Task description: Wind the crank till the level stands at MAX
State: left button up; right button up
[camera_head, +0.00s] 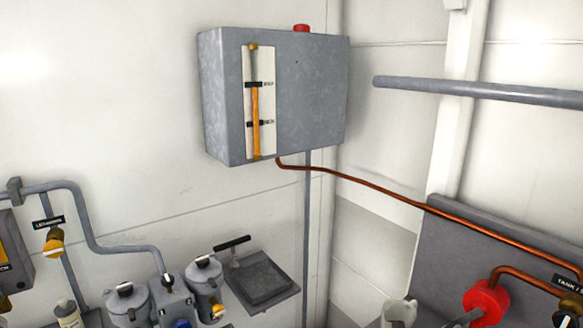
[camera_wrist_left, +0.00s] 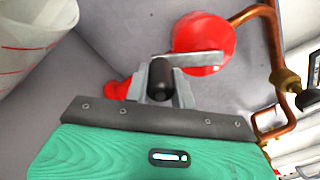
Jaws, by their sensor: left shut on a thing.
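A grey tank (camera_head: 312,95) hangs on the wall in the head view. Its white level gauge (camera_head: 262,65) has an upper black mark (camera_head: 253,84) and a lower one (camera_head: 255,123); their small lettering is hard to read. The orange level column (camera_head: 256,105) rises to about the upper mark. A red pump housing (camera_head: 487,302) sits at the lower right, and shows in the left wrist view (camera_wrist_left: 203,42). There my left gripper (camera_wrist_left: 161,88) is shut on the black crank handle (camera_wrist_left: 160,76), beside the grey crank arm (camera_wrist_left: 203,60). My right gripper is not in view.
A copper pipe (camera_head: 372,187) runs from the tank toward the pump. A grey pipe (camera_head: 480,90) crosses the upper right. Grey canisters (camera_head: 205,280) and a dark tray (camera_head: 262,282) stand lower left. A pale container (camera_wrist_left: 35,25) is close to the gripper.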

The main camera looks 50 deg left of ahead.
pick_arm(q)
jog(key=shift+s+a+f, duration=0.15)
jog(key=shift+a+f, duration=0.05)
jog(key=shift+f, duration=0.35)
dwell(0.4)
jog(key=o, duration=1)
jog(key=shift+a, duration=0.2)
jog(key=o, duration=0.8)
jog(key=shift+r, duration=0.2)
jog(key=shift+o, duration=0.8)
jog(key=shift+d+r, duration=0.1)
jog(key=shift+d, duration=0.1)
jog(key=s+p, duration=0.1)
jog(key=s, duration=0.7)
jog(key=shift+s+a, duration=0.15)
jog(key=shift+s, duration=0.25)
